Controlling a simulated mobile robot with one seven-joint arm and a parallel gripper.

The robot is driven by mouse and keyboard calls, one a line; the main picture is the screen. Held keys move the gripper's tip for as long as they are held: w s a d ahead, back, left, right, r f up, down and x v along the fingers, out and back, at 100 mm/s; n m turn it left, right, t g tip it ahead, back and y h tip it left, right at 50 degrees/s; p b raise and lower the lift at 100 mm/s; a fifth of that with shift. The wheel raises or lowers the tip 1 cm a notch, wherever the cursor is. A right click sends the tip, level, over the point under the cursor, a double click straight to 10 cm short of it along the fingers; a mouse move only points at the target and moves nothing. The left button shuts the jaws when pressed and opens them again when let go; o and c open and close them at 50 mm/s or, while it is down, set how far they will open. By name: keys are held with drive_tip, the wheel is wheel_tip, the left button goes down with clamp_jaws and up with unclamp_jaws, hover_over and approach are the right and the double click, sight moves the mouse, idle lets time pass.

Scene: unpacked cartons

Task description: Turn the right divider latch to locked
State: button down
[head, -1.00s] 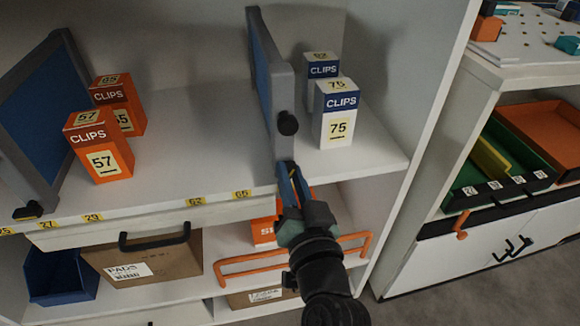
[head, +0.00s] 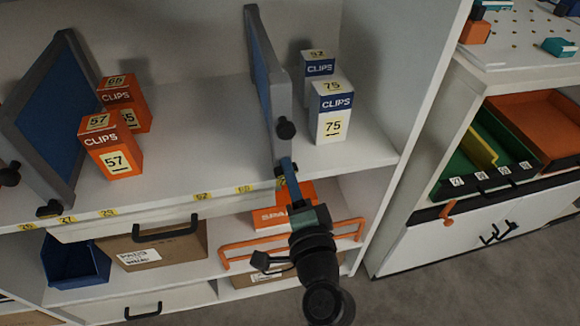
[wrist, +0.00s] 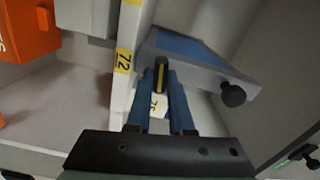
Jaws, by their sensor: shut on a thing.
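The right divider (head: 280,90) is a blue panel in a grey frame, upright on the upper shelf, with a black knob (head: 286,130) on its front edge. It also shows in the wrist view (wrist: 200,62). My gripper (head: 288,168) is at the foot of this divider, at the shelf's front edge. In the wrist view its blue fingers (wrist: 161,78) are closed around a small dark and yellow piece, the right divider latch (wrist: 160,76). The fingers mostly hide the latch, so I cannot tell its setting. The left divider (head: 45,120) has a black latch (head: 49,209) at its foot.
White and blue clips boxes (head: 330,112) stand just right of the divider; orange clips boxes (head: 112,147) stand to the left.

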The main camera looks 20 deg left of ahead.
drive_tip(key=shift+f+m+p, duration=0.1)
drive_tip(key=shift+m+p, duration=0.35)
drive_tip(key=shift+m, duration=0.65)
drive_tip(key=c, duration=0.8)
unclamp_jaws()
drive_tip(key=v, duration=1.3)
